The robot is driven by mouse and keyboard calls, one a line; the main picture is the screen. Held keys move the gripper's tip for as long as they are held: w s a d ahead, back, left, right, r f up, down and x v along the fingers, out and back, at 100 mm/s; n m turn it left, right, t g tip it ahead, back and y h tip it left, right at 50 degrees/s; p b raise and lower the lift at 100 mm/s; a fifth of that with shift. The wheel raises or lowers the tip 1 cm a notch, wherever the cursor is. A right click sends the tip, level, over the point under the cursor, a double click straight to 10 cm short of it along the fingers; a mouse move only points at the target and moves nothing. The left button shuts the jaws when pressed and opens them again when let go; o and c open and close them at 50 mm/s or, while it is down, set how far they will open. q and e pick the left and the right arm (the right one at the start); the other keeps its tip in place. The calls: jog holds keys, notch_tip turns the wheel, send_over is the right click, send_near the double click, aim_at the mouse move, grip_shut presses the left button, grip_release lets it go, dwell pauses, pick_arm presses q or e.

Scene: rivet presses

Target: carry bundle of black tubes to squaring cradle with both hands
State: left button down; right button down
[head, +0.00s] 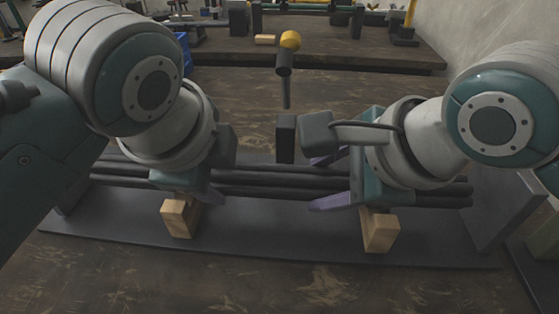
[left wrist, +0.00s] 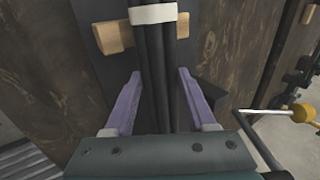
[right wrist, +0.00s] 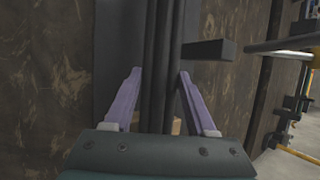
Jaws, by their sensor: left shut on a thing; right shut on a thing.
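The bundle of black tubes (head: 270,181) lies across the head view, roughly level, with a white band (left wrist: 153,13) around it in the left wrist view. My left gripper (head: 213,190) is shut on its left part, and my right gripper (head: 328,180) on its right part. The purple fingers straddle the tubes in the left wrist view (left wrist: 160,72) and the right wrist view (right wrist: 160,70). Below is what looks like the squaring cradle, a dark base plate (head: 280,235) with two wooden blocks (head: 181,217) and an upright end plate (head: 500,210). I cannot tell whether the tubes touch the blocks.
A dark upright block (head: 286,138) stands just behind the tubes, with a dark rod and a yellow ball (head: 290,40) beyond it. A curved bench (head: 230,55) with tools and a blue bin is at the back. The bench top in front of the plate is clear.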

pick_arm(q)
jog(key=shift+c, duration=1.1)
grip_release()
jog(key=shift+f, duration=0.1)
pick_arm(e)
jog(key=shift+c, duration=1.1)
grip_release()
jog(key=shift+f, duration=0.1)
pick_arm(q)
jog(key=v, duration=1.2)
pick_arm(e)
jog(key=v, duration=1.2)
jog(key=shift+w, duration=0.1)
